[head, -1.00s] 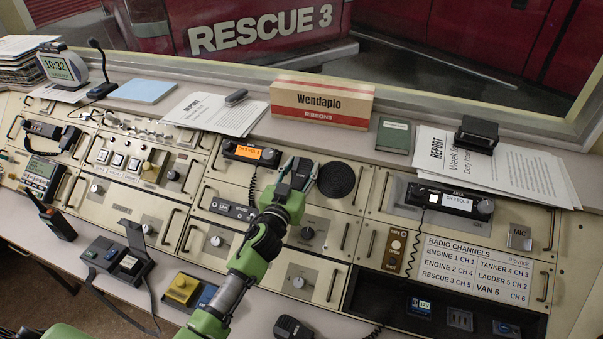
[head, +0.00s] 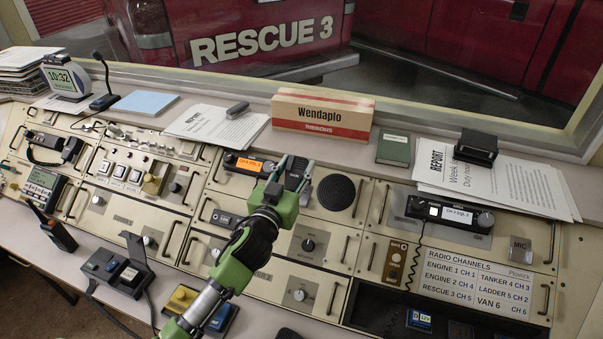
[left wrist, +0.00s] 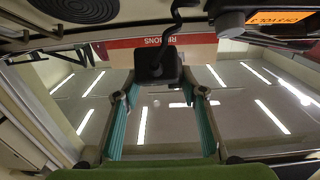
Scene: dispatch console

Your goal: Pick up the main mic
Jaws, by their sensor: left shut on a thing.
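My left gripper (head: 290,171) is raised in front of the console, between the orange-display radio (head: 248,165) and the round speaker grille (head: 336,192). In the left wrist view, its two fingertips (left wrist: 161,97) are shut on the main mic (left wrist: 157,65), a small black block with a dark cord (left wrist: 178,22) running up from it. The radio's orange display also shows in the left wrist view (left wrist: 280,17). In the head view the gripper hides most of the mic. My right gripper is not in view.
A Wendaplo box (head: 322,115), a green book (head: 393,149) and papers (head: 212,126) lie on the ledge behind. A second radio (head: 450,210) with a coiled cord is at right. A dark device (head: 287,334) is cut off at the bottom edge.

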